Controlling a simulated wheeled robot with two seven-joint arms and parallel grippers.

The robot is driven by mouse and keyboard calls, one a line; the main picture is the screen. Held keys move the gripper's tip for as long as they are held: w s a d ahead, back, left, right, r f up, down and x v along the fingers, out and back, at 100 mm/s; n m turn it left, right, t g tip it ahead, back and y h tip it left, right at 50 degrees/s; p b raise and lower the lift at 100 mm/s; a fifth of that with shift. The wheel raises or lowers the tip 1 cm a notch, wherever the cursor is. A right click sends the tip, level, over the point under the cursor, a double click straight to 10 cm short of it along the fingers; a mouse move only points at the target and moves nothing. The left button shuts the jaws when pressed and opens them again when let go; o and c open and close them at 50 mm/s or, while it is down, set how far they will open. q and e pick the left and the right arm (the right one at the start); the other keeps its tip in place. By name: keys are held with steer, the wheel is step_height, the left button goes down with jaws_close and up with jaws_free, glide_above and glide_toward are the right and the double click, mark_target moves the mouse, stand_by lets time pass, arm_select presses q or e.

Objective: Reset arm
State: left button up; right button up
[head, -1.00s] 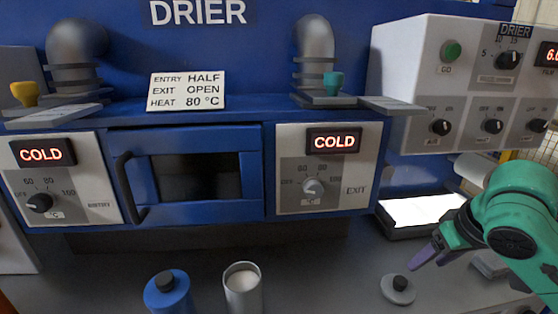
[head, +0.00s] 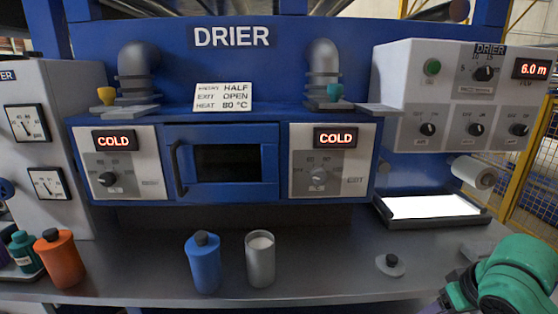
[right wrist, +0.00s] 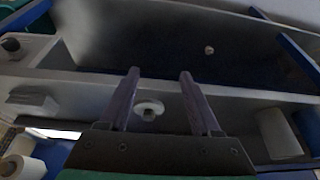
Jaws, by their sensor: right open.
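My right arm, green with purple fingers, enters at the lower right of the head view, low over the counter's front edge. Its right gripper (right wrist: 160,72) is open and empty in the right wrist view, with two purple fingers apart. Between and beyond the fingers lies a small round knobbed disc (right wrist: 149,109), apart from them; it also shows on the counter in the head view (head: 390,265). My left gripper is not in view.
A blue bottle (head: 203,262), an open metal cup (head: 260,258) and an orange bottle (head: 60,257) stand on the counter (head: 325,280). Behind is the blue drier (head: 220,132) with COLD displays. A lit white tray (head: 435,207) lies at right.

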steer(key=s+a+f+n, duration=0.1)
steer(key=s+a+f, duration=0.4)
steer(key=f, duration=0.4)
steer(key=s+a+f+n, duration=0.1)
steer(key=s+a+f, duration=0.4)
steer(key=f, duration=0.4)
step_height(320, 180, down, 16)
steer(key=g+p, duration=0.2)
steer(key=p, duration=0.1)
arm_select(q)
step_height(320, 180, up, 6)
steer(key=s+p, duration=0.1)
steer(key=p, duration=0.2)
arm_select(e)
steer(key=s+d+f+g, duration=0.1)
steer(key=s+d+f, duration=0.2)
steer(key=s+f, duration=1.3)
steer(key=s, duration=0.3)
steer(key=shift+s, duration=0.25)
